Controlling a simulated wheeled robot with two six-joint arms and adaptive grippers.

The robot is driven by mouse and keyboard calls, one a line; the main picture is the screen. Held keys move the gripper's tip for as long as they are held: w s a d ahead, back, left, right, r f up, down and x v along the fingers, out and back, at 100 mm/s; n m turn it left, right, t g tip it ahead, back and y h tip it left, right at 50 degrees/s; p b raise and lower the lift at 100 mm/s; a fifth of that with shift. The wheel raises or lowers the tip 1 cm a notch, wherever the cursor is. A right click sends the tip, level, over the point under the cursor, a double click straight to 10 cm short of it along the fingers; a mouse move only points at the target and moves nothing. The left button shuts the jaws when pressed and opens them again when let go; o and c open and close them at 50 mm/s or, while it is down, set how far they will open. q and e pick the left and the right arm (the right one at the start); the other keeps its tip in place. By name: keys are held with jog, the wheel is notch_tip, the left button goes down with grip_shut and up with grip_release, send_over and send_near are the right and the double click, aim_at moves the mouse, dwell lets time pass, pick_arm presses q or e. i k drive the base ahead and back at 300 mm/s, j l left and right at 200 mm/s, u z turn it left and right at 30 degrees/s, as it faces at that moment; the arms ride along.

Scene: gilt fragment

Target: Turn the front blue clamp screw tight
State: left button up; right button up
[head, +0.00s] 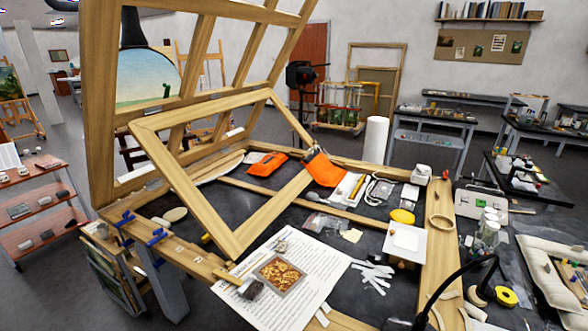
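Two blue clamps sit on the wooden edge at the left of the work table. The nearer blue clamp (156,238) is at the table's left front edge. The farther blue clamp (125,218) is just up and left of it. Both are small in the picture, and I cannot tell how far either screw is turned. Neither of my grippers shows in the head view.
A tilted wooden frame (170,180) stands over the dark work table, right of the clamps. A printed sheet (310,265) with a gilt fragment (279,273) lies at the front. A black curved stem (455,275) rises at front right.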

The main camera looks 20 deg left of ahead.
aim_at(157, 232)
jog(key=u, duration=1.55)
